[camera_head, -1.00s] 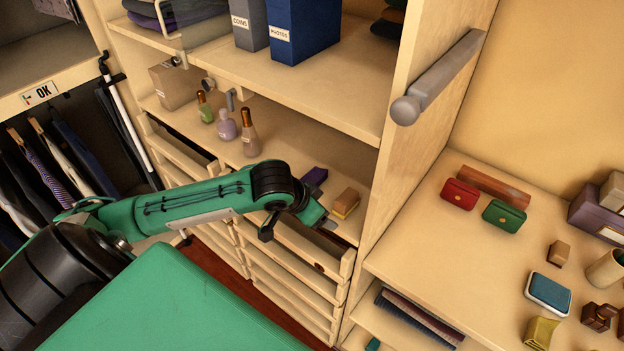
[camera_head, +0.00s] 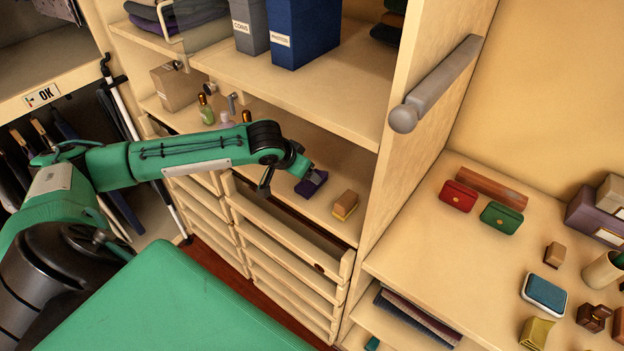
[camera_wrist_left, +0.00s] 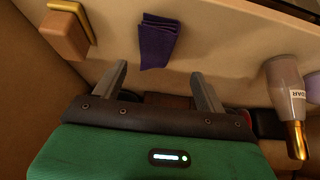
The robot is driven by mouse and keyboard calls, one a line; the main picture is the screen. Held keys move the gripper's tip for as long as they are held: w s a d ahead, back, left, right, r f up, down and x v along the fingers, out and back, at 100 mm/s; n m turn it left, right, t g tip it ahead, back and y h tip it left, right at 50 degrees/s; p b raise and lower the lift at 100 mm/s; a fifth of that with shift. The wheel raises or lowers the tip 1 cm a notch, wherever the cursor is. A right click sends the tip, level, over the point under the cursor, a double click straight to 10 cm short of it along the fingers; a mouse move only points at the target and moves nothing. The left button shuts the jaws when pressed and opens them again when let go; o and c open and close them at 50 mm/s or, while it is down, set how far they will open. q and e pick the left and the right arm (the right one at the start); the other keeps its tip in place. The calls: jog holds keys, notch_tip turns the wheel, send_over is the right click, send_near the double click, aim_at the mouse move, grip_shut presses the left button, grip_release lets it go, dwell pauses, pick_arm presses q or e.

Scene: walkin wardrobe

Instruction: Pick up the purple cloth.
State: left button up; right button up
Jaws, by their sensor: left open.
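The purple cloth (camera_head: 311,184) lies folded on the wooden shelf, left of a small brush-like block. In the left wrist view the cloth (camera_wrist_left: 157,44) lies ahead of the fingertips, roughly in line with the gap between them. My left gripper (camera_wrist_left: 158,78) is open and empty, apart from the cloth in that view. In the head view my left gripper (camera_head: 312,172) is at the cloth and covers part of it; contact cannot be told there. My right gripper is in neither view.
A brown and yellow block (camera_head: 345,204) sits right of the cloth. Bottles (camera_head: 206,110) stand to the left. The upper shelf with binders (camera_head: 303,35) overhangs, and a wooden side panel (camera_head: 405,130) closes off the right. An open drawer (camera_head: 290,232) is below.

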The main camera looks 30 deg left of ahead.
pick_arm(q)
jog(key=x, duration=0.1)
jog(key=p+x, duration=0.1)
jog(key=x, duration=0.1)
jog(key=p+x, duration=0.1)
jog(key=x, duration=0.1)
jog(key=shift+s+d+f, duration=0.15)
jog(key=shift+d+f, duration=0.05)
jog(key=shift+d, duration=0.25)
jog(key=shift+f, duration=0.35)
jog(key=c, duration=1)
